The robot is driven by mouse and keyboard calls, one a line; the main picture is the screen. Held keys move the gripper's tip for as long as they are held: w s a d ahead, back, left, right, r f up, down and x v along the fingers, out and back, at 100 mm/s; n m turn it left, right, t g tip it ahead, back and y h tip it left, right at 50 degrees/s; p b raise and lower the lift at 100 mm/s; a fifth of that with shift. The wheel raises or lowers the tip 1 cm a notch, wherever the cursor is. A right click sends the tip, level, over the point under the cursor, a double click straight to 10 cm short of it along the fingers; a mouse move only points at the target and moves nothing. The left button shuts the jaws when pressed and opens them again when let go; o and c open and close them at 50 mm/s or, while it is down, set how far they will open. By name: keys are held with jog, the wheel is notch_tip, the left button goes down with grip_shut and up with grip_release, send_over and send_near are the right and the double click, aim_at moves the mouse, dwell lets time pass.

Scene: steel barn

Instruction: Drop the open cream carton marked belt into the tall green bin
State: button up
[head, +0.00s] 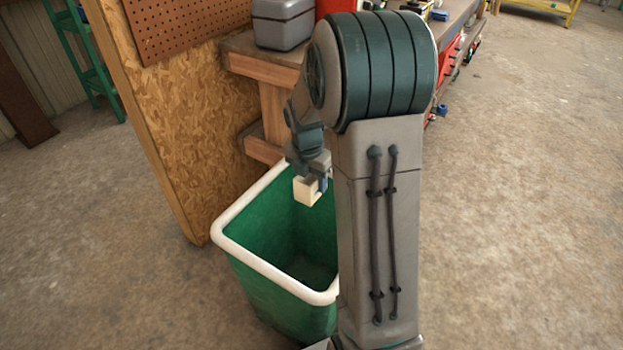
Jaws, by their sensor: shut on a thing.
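The cream carton (306,192) is held in my gripper (309,178), which is shut on it. The carton hangs over the mouth of the tall green bin (262,266), toward its back side. The bin has a white rim and stands on the floor; the part of its inside that shows looks empty. My arm hides the bin's right side. I cannot read any marking on the carton or see whether its top is open.
A chipboard panel (196,130) with pegboard stands just behind and left of the bin. A wooden workbench (262,62) with a grey case (283,22) is behind it. The concrete floor on the right (530,200) is clear.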

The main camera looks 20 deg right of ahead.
notch_tip(320, 180, down, 4)
jog(key=b, duration=0.3)
jog(key=shift+f, duration=0.15)
jog(key=o, duration=1)
jog(key=r+p, duration=0.1)
jog(key=r, duration=0.3)
jog(key=a+r+p, duration=0.1)
jog(key=r, duration=0.4)
jog(key=s+r+p, duration=0.1)
jog(key=r+p, duration=0.1)
jog(key=r, duration=0.2)
jog(key=shift+a+r, duration=0.15)
jog(key=shift+r, duration=0.25)
